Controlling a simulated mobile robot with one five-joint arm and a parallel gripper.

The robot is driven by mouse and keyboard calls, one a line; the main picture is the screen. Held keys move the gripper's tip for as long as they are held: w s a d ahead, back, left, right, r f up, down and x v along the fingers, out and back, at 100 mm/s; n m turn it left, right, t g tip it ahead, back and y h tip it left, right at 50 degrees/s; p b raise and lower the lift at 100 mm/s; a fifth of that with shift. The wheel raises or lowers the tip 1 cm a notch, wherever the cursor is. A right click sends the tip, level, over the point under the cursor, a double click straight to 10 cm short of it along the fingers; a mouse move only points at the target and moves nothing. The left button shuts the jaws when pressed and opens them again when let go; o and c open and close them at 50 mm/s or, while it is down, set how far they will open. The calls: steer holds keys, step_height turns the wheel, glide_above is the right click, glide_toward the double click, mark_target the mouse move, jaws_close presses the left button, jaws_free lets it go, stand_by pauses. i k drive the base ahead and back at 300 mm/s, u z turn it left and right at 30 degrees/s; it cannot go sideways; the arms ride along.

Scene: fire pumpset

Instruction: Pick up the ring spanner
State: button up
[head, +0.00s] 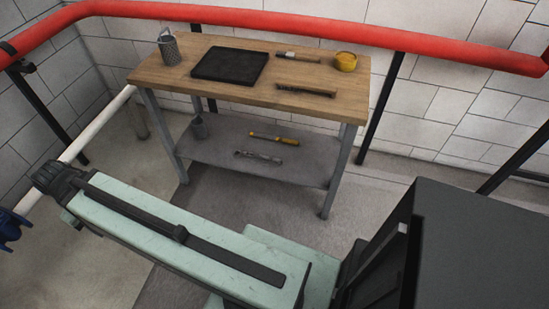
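A slim grey metal tool (258,157), which looks like the ring spanner, lies on the lower shelf of the workbench. It lies flat and roughly crosswise, in front of a yellow-handled tool (273,138). It is too small to make out its ends clearly. I cannot make out my gripper's fingers anywhere in the head view, and nothing touches the tool.
The wooden workbench (150,72) bears a dark tray (230,65), a metal can (169,48), a yellow round item (346,62) and two long tools. A red pipe (300,20) runs behind. A pale green body fills the foreground; floor shows right of the bench.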

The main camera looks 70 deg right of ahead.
mark_target(279, 160)
steer(key=z, duration=0.55)
steer(key=i, duration=1)
steer(key=u, duration=0.1)
